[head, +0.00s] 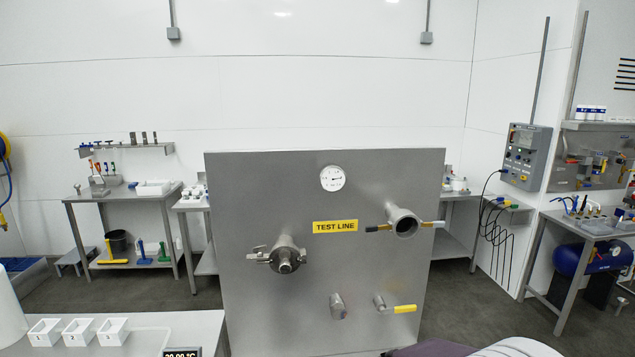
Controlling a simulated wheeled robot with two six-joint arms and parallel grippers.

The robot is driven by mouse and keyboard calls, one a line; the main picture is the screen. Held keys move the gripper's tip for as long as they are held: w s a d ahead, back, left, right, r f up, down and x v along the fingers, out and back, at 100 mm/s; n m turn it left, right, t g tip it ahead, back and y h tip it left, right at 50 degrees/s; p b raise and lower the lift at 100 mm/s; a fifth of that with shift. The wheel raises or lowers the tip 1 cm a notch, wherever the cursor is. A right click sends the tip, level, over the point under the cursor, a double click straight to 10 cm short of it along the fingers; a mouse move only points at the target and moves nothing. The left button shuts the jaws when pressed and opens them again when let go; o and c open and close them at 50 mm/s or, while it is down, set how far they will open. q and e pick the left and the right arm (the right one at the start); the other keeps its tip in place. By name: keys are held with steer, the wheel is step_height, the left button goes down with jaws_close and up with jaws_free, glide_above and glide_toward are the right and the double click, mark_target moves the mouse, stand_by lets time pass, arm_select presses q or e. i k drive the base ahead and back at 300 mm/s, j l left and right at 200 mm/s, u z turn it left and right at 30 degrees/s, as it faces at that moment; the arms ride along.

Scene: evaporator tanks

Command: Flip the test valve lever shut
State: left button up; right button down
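A grey upright panel (250,200) stands in front of me with a yellow TEST LINE label (335,226). Low on its right side is a small metal valve (379,302) with a yellow lever (405,309) lying about level and pointing right. Which of these the task calls the test valve is not marked. Neither of my grippers is in view.
A round gauge (333,178) sits above the label. A clamped fitting (285,257) and a short metal stub (337,306) also stick out of the panel. A table with white trays (112,331) is at lower left.

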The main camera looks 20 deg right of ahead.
mark_target(411, 308)
steer(key=z, duration=1.3)
steer(key=i+l+z, duration=0.1)
steer(key=l, duration=0.25)
steer(key=l+z, duration=0.1)
steer(key=l, duration=0.2)
steer(key=i, duration=0.05)
